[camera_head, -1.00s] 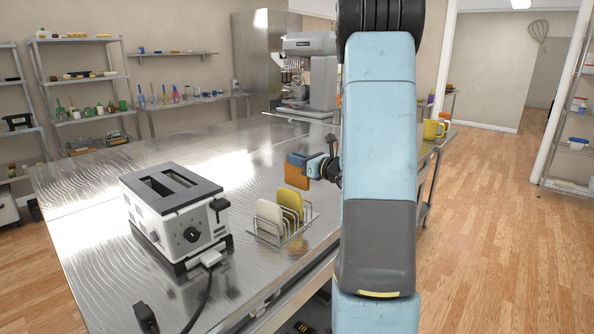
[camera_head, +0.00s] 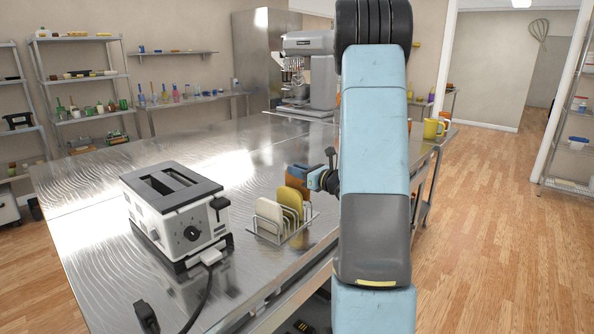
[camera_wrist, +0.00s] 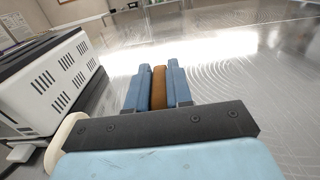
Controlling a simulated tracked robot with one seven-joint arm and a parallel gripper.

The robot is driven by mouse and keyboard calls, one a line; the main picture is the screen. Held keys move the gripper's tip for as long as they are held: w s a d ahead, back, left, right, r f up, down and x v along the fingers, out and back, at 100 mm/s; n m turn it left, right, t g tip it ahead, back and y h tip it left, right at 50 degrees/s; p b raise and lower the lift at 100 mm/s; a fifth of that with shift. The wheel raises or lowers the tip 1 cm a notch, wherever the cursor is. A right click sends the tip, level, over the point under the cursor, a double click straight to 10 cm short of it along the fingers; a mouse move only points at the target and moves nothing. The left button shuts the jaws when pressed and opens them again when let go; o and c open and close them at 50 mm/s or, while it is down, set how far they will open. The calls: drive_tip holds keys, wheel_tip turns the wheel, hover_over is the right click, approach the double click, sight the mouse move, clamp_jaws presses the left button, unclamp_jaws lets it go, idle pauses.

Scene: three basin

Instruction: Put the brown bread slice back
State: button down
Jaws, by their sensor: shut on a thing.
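My gripper (camera_head: 301,177) is shut on the brown bread slice (camera_head: 296,184). In the wrist view the brown slice (camera_wrist: 158,88) stands between the two blue fingers. In the head view it is upright at the far right end of the wire toast rack (camera_head: 268,237), just behind the yellow slice (camera_head: 290,200); its lower part is hidden. I cannot tell whether it touches the rack. A pale slice (camera_head: 268,214) stands in the rack in front of the yellow one. A pale slice edge (camera_wrist: 64,142) also shows in the wrist view.
A white and black toaster (camera_head: 176,215) stands left of the rack, with its cable at the front. It also shows in the wrist view (camera_wrist: 50,85). Yellow mugs (camera_head: 433,128) and a mixer (camera_head: 315,75) stand farther back.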

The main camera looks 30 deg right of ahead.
drive_tip(key=shift+f, duration=0.2)
drive_tip(key=c, duration=1)
unclamp_jaws()
